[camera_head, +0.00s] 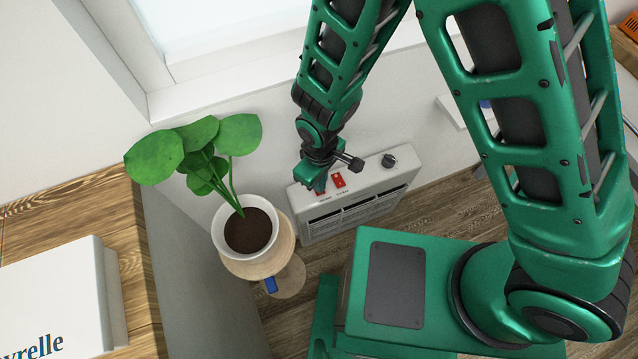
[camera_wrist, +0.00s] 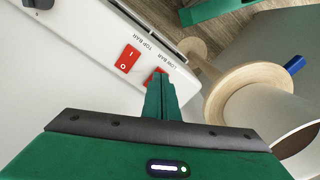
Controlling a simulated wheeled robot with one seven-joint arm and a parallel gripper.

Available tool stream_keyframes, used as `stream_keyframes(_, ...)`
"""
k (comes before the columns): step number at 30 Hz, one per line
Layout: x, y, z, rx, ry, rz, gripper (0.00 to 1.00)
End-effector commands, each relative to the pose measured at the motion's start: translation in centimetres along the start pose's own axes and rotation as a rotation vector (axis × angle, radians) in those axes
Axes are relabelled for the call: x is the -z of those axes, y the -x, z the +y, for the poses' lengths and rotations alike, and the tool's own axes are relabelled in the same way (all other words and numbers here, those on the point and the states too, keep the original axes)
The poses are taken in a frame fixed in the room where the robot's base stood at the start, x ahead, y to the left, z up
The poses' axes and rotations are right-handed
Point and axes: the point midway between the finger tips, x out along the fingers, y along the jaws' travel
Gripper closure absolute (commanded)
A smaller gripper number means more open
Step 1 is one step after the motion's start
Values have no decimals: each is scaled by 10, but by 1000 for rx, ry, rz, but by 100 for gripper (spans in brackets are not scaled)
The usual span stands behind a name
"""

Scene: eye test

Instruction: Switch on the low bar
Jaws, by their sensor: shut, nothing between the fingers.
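The white heater (camera_head: 350,218) stands low by the wall, with two red switches on its top panel. The top bar switch (camera_head: 338,180) is in clear view, and its I and O marks show in the wrist view (camera_wrist: 127,58). The low bar switch (camera_wrist: 151,77) is beside it, mostly hidden behind my fingers. My gripper (camera_head: 318,186) is shut and empty, with its fingertips (camera_wrist: 160,82) pointing down at the low bar switch. I cannot tell whether they touch it or which way that switch is set.
A dark knob (camera_head: 388,160) is on the heater's right end. A potted plant (camera_head: 248,232) on a round wooden stand (camera_head: 290,278) is close to the heater's left. A wooden table (camera_head: 130,255) with a white box (camera_head: 55,300) is at left. A window is behind.

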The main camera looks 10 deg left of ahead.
Motion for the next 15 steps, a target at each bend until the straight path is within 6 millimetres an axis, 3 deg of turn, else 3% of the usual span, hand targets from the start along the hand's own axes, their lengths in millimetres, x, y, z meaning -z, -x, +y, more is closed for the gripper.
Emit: stream_keyframes(15, 0, -7, 0, 0, 0, -1, 100)
